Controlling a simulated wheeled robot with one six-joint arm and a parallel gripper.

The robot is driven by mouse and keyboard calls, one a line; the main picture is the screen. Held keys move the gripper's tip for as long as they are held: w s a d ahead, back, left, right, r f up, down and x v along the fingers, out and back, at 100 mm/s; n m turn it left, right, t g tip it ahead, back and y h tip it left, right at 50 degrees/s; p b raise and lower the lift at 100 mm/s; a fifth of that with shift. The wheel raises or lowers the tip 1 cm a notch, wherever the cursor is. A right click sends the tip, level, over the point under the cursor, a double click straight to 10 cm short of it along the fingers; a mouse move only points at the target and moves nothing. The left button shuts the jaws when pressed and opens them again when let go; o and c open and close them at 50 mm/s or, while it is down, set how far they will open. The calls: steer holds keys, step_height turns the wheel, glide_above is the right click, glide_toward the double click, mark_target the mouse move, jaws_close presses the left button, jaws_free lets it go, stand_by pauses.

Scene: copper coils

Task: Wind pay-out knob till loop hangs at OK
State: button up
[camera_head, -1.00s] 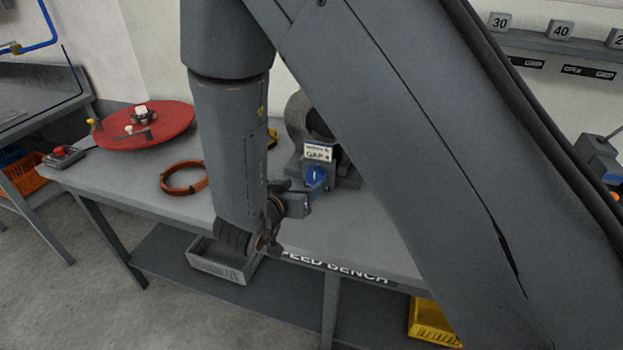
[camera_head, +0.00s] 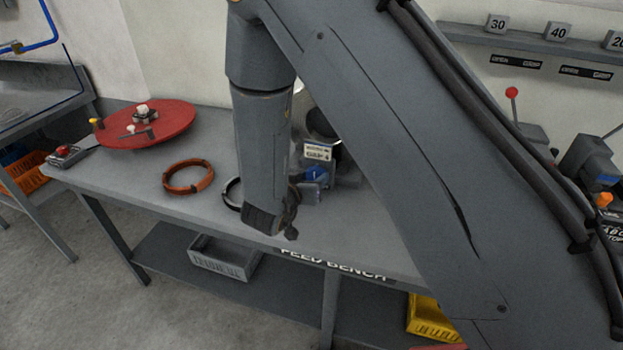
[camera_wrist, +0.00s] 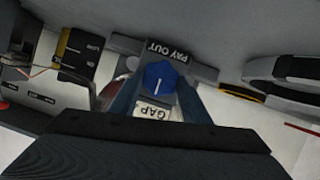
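The blue pay-out knob (camera_wrist: 161,78), with a white pointer line, shows in the wrist view between the PAY OUT label (camera_wrist: 167,52) and the GAP label (camera_wrist: 153,112). My gripper (camera_wrist: 158,92) points at it, its two dark fingers apart on either side of the knob; I see no clear contact. In the head view, the knob (camera_head: 316,174) is on the feeder below the GAP 4 sign (camera_head: 318,152), and my arm hides most of the gripper. A black gauge plate with a yellow band (camera_wrist: 73,50) stands at left in the wrist view; its small text and the loop's level are unclear.
The feed bench (camera_head: 120,178) carries a red disc (camera_head: 170,128), an orange coil (camera_head: 170,188) and a dark ring partly behind my arm. A red-button box (camera_head: 66,154) sits at the left end. A grey bin (camera_head: 222,262) is on the lower shelf.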

steer(key=c, duration=0.4)
steer(key=shift+o, duration=0.2)
steer(key=m+b, duration=0.1)
steer(key=m+y+b, duration=0.2)
steer(key=shift+d+f+t, duration=0.15)
steer(key=shift+d+t, duration=0.1)
steer(key=shift+t, duration=0.15)
steer(key=m+y+b, duration=0.1)
steer(key=b, duration=0.1)
steer(key=m+y+b, duration=0.1)
steer(key=m+b, duration=0.1)
steer(key=b, duration=0.1)
steer(key=shift+s+d+t, duration=0.1)
steer(key=shift+d+t, duration=0.1)
steer(key=shift+t, duration=0.2)
steer(key=shift+m+t+y+b, duration=0.35)
steer(key=shift+m+b, duration=0.35)
steer(key=shift+b, duration=0.3)
